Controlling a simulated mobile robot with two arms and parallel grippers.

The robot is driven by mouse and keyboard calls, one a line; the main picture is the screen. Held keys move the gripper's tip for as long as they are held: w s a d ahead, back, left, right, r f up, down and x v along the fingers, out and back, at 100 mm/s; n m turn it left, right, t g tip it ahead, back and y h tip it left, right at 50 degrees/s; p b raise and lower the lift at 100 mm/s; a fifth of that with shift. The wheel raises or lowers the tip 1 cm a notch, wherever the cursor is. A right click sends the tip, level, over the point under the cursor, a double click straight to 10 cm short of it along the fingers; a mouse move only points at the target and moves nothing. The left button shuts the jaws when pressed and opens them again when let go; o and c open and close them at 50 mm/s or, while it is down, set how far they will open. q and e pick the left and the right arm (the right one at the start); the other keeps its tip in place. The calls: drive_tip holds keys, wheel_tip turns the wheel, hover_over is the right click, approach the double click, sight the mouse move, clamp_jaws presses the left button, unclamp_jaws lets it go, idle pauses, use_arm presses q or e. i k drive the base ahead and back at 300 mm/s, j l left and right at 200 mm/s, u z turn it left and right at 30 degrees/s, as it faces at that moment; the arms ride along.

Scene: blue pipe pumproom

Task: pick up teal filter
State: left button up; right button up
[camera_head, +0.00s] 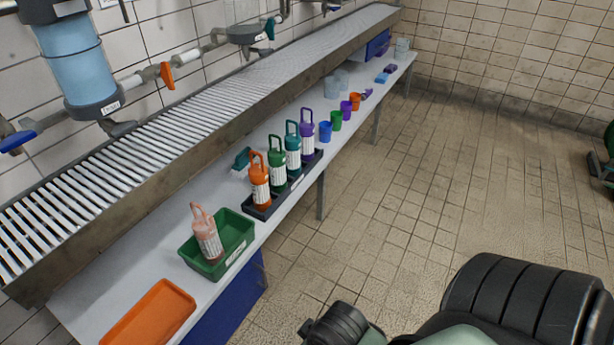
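The teal filter (293,151) is a bottle-like cartridge with a loop handle on top and a white label. It stands upright in a dark tray (262,213) on the long bench, between the green filter (277,167) and the purple filter (307,139). An orange filter (259,184) stands at the near end of the same tray. Parts of my own arm show at the bottom right, away from the bench. Neither of my grippers is in view.
A green bin (238,232) holding a pale pink filter (207,238) and an orange tray (150,318) sit nearer on the bench. Coloured cups, including a blue cup (325,132), stand farther along. A slatted metal shelf (170,140) overhangs the bench's back.

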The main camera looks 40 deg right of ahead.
sight(293, 141)
drive_tip(key=i+l, duration=0.15)
drive_tip(key=l, duration=0.25)
drive_tip(key=i+l, duration=0.1)
drive_tip(key=l, duration=0.3)
drive_tip(key=i+l, duration=0.15)
drive_tip(key=l, duration=0.25)
drive_tip(key=i+l, duration=0.15)
drive_tip(key=l, duration=0.2)
